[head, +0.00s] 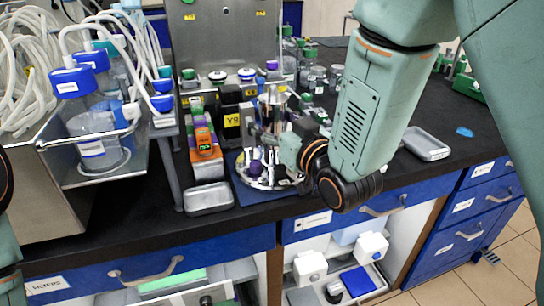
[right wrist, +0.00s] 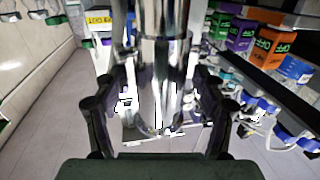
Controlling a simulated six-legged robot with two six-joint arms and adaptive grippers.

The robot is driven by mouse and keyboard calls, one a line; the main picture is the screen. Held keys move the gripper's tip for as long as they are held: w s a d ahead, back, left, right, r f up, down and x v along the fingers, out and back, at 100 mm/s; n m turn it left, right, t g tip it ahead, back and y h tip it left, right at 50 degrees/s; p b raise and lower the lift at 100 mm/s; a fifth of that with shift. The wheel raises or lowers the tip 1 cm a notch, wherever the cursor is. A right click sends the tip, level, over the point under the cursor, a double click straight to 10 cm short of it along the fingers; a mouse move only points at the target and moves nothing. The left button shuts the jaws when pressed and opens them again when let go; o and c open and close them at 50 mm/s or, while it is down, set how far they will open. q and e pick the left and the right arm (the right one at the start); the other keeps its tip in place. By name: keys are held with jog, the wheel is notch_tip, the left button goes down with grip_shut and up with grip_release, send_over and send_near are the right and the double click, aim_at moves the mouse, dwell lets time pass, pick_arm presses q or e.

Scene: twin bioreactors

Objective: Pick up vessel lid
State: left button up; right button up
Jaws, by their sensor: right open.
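The vessel lid (head: 262,181) looks like a shiny round metal plate with several upright fittings, low on a blue mat near the bench's front edge. A bright metal cylinder (head: 272,97) stands upright above it; my right arm partly hides both. My right gripper (head: 272,140) is at the cylinder, its jaws open. In the right wrist view, the fingers of the right gripper (right wrist: 160,100) stand on either side of the shiny cylinder (right wrist: 163,65), with gaps visible; I cannot tell whether they touch it. My left gripper is out of view.
A metal tray (head: 209,198) lies left of the mat, and another tray (head: 427,143) lies at the right. An orange device (head: 204,141) and a yellow-labelled black box (head: 231,121) stand close behind. Bottles and tubing fill the left rack. Bench right of my arm is mostly clear.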

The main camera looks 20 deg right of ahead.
jog(key=shift+s+d, duration=0.15)
jog(key=shift+d, duration=0.05)
jog(key=shift+c, duration=0.3)
jog(key=shift+r, duration=0.1)
jog(key=shift+c, duration=0.7)
jog(key=shift+a, duration=0.3)
jog(key=c, duration=0.3)
jog(key=shift+d, duration=0.2)
jog(key=c, duration=0.4)
grip_shut()
jog(key=shift+a, duration=0.1)
jog(key=shift+w+r, duration=0.25)
